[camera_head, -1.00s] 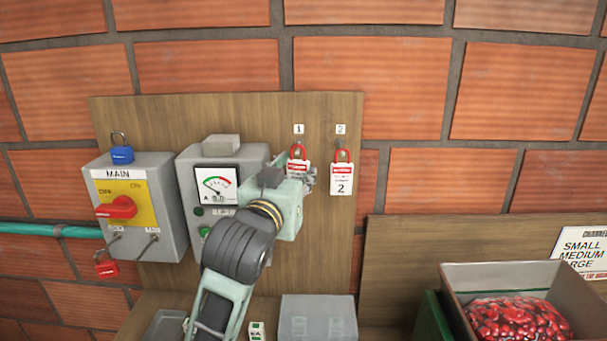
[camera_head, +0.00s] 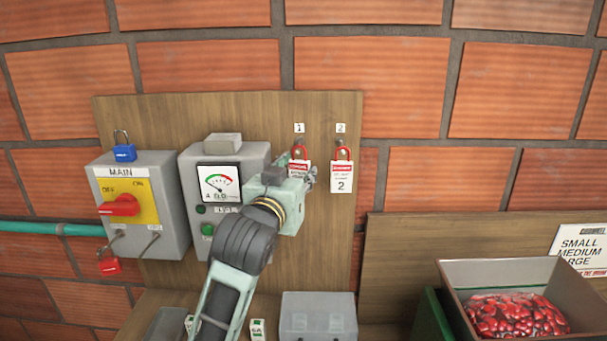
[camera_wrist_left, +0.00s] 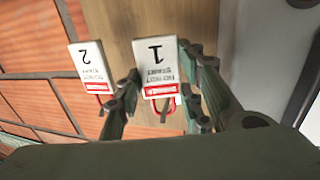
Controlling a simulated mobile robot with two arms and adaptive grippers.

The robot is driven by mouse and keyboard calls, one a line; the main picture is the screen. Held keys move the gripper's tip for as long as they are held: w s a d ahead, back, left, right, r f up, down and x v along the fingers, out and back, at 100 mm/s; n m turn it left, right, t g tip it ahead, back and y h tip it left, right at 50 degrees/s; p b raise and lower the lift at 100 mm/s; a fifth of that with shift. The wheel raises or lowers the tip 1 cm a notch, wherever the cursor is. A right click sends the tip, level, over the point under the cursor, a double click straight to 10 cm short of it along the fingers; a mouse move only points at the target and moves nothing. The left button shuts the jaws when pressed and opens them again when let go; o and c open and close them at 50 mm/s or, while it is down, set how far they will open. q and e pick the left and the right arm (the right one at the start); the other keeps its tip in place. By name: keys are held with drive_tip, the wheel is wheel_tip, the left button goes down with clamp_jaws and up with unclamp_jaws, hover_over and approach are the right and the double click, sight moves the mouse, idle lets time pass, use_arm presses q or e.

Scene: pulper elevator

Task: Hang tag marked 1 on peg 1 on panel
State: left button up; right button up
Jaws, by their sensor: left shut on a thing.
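The tag marked 1 (camera_head: 298,168), white with a red band and a red loop, is at the panel (camera_head: 240,120) just below the label 1 (camera_head: 299,128). Its number 1 shows upside down in the left wrist view (camera_wrist_left: 155,60). My left gripper (camera_wrist_left: 155,85) is shut on this tag, with a finger at each side. In the head view the gripper (camera_head: 308,178) covers the tag's lower part. The red loop is at peg 1 (camera_head: 299,143); I cannot tell whether it is around the peg. My right gripper is not in view.
The tag marked 2 (camera_head: 341,178) hangs under label 2, close to the right. A meter box (camera_head: 183,170) and a MAIN switch box (camera_head: 175,235) stand out from the panel at left. A grey box (camera_head: 318,315) is below; a bin (camera_head: 470,275) of red berries is at lower right.

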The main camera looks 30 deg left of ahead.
use_arm(q)
drive_tip(key=o, duration=0.8)
drive_tip(key=shift+s+r, duration=0.1)
drive_tip(key=shift+s, duration=0.05)
drive_tip(key=o, duration=0.4)
